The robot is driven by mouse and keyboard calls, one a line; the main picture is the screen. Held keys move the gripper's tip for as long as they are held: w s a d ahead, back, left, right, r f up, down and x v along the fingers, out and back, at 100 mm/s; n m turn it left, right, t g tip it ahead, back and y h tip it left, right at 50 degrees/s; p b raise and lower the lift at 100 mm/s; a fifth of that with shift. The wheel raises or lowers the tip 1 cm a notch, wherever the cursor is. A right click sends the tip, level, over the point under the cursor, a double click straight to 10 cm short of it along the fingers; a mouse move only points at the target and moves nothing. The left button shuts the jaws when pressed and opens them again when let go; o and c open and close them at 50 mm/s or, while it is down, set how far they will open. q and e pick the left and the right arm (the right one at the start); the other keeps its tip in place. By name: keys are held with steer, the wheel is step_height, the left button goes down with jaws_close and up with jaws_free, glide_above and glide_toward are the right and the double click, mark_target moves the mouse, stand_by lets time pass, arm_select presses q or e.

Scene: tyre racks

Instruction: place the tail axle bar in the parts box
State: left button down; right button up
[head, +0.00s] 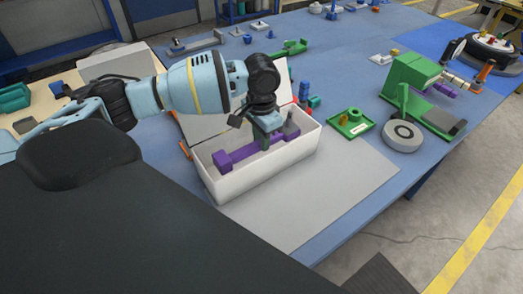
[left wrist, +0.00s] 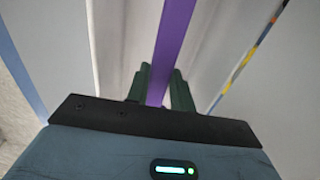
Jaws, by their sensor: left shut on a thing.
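The tail axle bar (head: 242,153) is purple with a blocky end at the left. My left gripper (head: 263,141) points down and is shut on the bar. The bar lies across the opening of the white parts box (head: 268,167), within its walls; I cannot tell whether it touches the floor of the box. In the left wrist view the purple bar (left wrist: 174,40) runs between the two dark green fingers (left wrist: 160,88). My right gripper is not in view.
A green tray (head: 351,123) and a round grey disc (head: 402,136) lie to the right of the box. A green stand (head: 411,77) is farther right. Small parts lie behind. The grey mat (head: 340,180) in front of the box is clear.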

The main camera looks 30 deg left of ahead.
arm_select(q)
step_height(320, 180, down, 5)
steer(key=shift+r, duration=0.2)
steer(key=shift+f, duration=0.1)
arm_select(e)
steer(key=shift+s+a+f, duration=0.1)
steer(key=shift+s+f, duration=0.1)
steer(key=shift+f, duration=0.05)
arm_select(q)
steer(key=shift+f, duration=0.1)
steer(key=c, duration=1.2)
jaws_free()
steer(key=shift+f, duration=0.1)
step_height(320, 180, up, 11)
steer(key=shift+r+p, duration=0.15)
steer(key=shift+p, duration=0.15)
steer(key=shift+r, duration=0.55)
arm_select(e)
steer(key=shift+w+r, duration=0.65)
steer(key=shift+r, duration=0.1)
